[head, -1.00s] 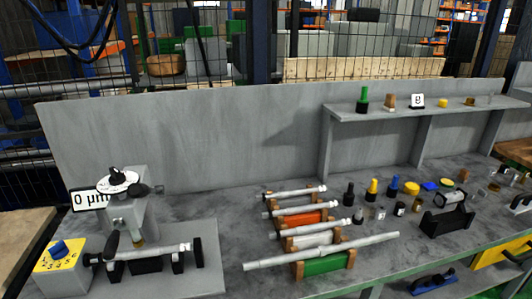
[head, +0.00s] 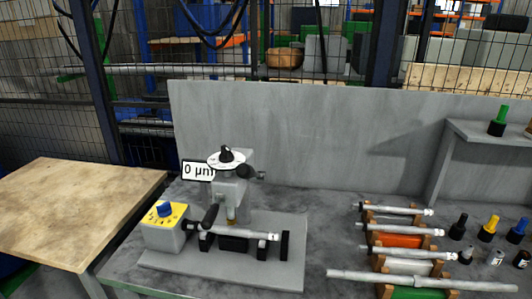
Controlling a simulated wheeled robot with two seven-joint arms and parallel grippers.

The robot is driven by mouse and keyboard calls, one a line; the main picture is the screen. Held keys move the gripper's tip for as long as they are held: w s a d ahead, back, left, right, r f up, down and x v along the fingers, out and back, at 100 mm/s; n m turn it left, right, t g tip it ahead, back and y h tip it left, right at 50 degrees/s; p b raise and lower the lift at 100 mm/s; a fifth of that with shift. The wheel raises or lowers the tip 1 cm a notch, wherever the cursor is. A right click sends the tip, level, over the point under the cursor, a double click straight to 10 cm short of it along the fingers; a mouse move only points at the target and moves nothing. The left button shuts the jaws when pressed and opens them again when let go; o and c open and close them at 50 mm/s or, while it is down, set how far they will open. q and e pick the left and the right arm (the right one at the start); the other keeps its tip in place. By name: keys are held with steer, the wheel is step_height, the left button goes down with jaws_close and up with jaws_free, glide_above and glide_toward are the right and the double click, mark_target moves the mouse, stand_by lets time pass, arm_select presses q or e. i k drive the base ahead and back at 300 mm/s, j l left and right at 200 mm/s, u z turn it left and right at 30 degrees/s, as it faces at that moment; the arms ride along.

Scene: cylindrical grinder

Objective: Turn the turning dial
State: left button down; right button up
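A grey box with a yellow numbered top (head: 182,217) carries a blue knob (head: 165,208) at the front left of the workbench. To its right stands the small grey cylindrical grinder (head: 230,187). A round white dial plate (head: 215,160) with a black knob (head: 226,153) sits on top of it. I cannot tell from the picture which of the two knobs the task calls the turning dial. A shaft (head: 250,235) lies across the grinder's black supports. Neither of my grippers is in view.
Several shafts on wooden racks (head: 408,241) and small bottles (head: 488,229) are to the right. A wooden table (head: 70,205) is at the left. A grey back panel (head: 310,135) rises behind the bench.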

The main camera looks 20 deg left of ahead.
mark_target(164, 209)
steer(key=i+u, duration=0.2)
steer(key=u, duration=0.2)
steer(key=i+l+u, duration=0.1)
steer(key=u, duration=0.3)
steer(key=i, duration=0.05)
